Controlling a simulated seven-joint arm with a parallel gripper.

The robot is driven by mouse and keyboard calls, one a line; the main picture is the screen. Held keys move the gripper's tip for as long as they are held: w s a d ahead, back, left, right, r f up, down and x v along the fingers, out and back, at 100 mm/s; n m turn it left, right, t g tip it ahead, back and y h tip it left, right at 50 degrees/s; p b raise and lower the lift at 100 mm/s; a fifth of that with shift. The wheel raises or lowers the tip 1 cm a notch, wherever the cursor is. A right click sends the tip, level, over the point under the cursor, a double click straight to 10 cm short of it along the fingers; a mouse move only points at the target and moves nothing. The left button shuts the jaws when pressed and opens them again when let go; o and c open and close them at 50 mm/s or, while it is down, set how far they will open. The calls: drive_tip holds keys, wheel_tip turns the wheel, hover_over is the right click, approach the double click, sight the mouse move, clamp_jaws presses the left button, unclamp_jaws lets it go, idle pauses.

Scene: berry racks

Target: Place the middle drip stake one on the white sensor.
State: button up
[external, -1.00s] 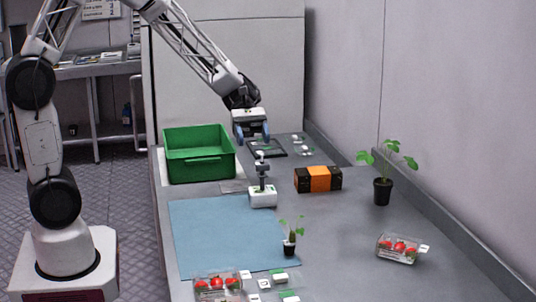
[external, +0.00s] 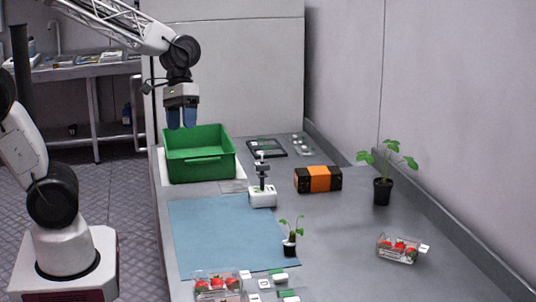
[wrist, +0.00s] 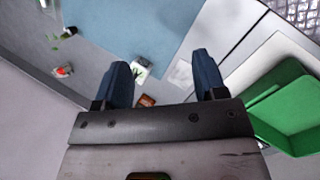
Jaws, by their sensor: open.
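The white sensor, seen as a small white box (external: 262,198), sits at the right back corner of the blue mat; it also shows in the wrist view (wrist: 143,68). A dark upright piece with a pale top (external: 262,172) stands on or just behind it; I cannot tell whether this is a drip stake. No drip stake can be made out for certain elsewhere. My gripper (external: 181,123) is open and empty, pointing down over the back of the green crate, left of the sensor and apart from it. Its two blue fingers (wrist: 163,72) show apart in the wrist view.
The green crate (external: 203,171) stands at the back left. A dark tray (external: 252,151), an orange-black box (external: 319,179), potted plants (external: 383,192) (external: 289,247) and strawberry packs (external: 399,250) (external: 216,284) share the table. The blue mat (external: 220,230) is mostly clear.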

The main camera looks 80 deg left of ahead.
drive_tip(key=s+a+r+m+t+y, duration=0.2)
drive_tip(key=s+m, duration=0.4)
drive_tip(key=s, duration=0.3)
drive_tip(key=shift+a+r+t+y, duration=0.25)
drive_tip(key=shift+t+y, duration=0.35)
drive_tip(key=shift+y, duration=0.6)
